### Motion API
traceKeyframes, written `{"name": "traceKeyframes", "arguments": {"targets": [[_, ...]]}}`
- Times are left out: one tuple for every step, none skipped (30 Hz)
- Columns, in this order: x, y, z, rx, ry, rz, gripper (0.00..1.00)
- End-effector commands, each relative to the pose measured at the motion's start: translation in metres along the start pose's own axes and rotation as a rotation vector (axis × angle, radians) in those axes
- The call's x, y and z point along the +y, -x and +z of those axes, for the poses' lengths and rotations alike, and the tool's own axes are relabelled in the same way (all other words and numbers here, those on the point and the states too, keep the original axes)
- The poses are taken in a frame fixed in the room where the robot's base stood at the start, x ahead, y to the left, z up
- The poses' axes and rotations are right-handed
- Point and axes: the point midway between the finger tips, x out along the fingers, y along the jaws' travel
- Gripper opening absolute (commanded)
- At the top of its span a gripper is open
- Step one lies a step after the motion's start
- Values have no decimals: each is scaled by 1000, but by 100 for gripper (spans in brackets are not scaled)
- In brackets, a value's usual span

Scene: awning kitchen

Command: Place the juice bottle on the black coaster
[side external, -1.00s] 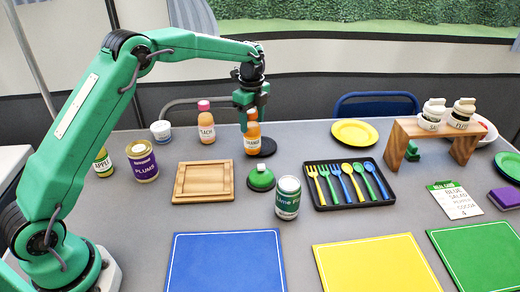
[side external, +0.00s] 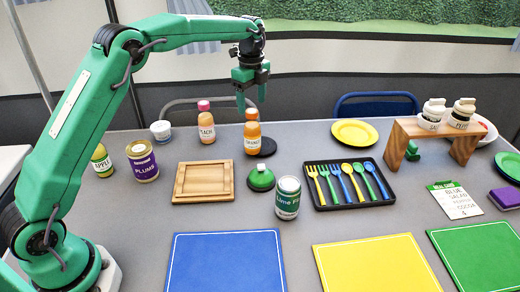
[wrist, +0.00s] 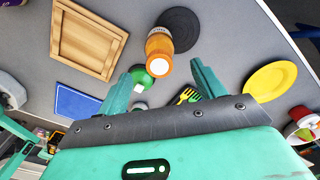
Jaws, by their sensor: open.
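An orange juice bottle (side external: 252,138) with an orange cap stands upright at the left edge of the round black coaster (side external: 268,147). In the wrist view the bottle (wrist: 158,50) overlaps the lower left part of the coaster (wrist: 184,28). I cannot tell whether its base rests fully on the coaster or partly off it. My gripper (side external: 251,98) is open and empty, above the bottle and clear of its cap. In the wrist view the bottle's cap shows between and just beyond the spread fingers (wrist: 164,74).
A peach bottle (side external: 206,127) stands left of the orange bottle. A wooden tray (side external: 203,196), a green-topped item (side external: 261,179) and a lime can (side external: 288,200) stand in front. The black cutlery tray (side external: 318,200) lies to the right. Bare table lies behind the coaster.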

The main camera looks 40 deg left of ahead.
Motion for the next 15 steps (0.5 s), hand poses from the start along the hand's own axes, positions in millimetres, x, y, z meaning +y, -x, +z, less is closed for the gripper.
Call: {"name": "traceKeyframes", "arguments": {"targets": [[0, 10, 0, 0, 0, -3, 68], [0, 15, 0, 0, 0, -4, 68], [0, 21, 0, 0, 0, -3, 68], [0, 26, 0, 0, 0, -3, 68], [0, 30, 0, 0, 0, -3, 68], [0, 35, 0, 0, 0, -3, 68], [0, 38, 0, 0, 0, -2, 68], [0, 42, 0, 0, 0, -2, 68], [0, 45, 0, 0, 0, -2, 68], [0, 47, 0, 0, 0, -1, 68], [0, 50, 0, 0, 0, -1, 68], [0, 52, 0, 0, 0, -1, 68], [0, 53, 0, 0, 0, -1, 68], [0, 54, 0, 0, 0, 0, 68], [0, 55, 0, 0, 0, 0, 68]]}}
